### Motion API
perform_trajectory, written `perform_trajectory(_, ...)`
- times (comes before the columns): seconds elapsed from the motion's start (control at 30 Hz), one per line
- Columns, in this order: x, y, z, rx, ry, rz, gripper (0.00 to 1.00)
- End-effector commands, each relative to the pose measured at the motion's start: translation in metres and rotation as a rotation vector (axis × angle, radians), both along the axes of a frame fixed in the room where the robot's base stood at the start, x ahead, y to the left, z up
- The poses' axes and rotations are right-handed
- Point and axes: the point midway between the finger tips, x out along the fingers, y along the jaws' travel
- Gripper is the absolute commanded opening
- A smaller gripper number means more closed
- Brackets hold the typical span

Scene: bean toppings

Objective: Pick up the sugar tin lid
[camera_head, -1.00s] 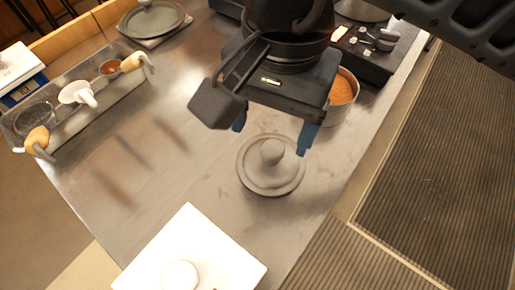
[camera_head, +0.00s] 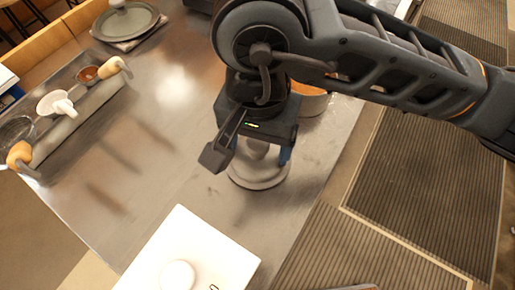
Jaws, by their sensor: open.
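The sugar tin lid (camera_head: 262,181) looks like a round grey lid with a raised knob (camera_head: 257,151), lying flat on the metal table. My gripper (camera_head: 260,153) points down over it, open, with its blue fingers on either side of the knob. I cannot tell whether the fingers touch the knob. The gripper body hides the lid's far part. A round tin with orange-brown contents (camera_head: 311,100) stands just behind, partly hidden by my arm.
A white box (camera_head: 200,250) with a round knob stands at the table's near edge. The table between is clear.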

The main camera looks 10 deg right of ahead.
Motion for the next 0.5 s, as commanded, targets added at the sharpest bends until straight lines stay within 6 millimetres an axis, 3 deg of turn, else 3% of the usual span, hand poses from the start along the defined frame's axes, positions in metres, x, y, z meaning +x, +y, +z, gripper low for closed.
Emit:
perform_trajectory(0.1, 0.0002, -0.0001, 0.0002, 0.000, 0.000, 0.000, 0.80)
perform_trajectory(0.5, 0.0002, -0.0001, 0.0003, 0.000, 0.000, -0.001, 0.41)
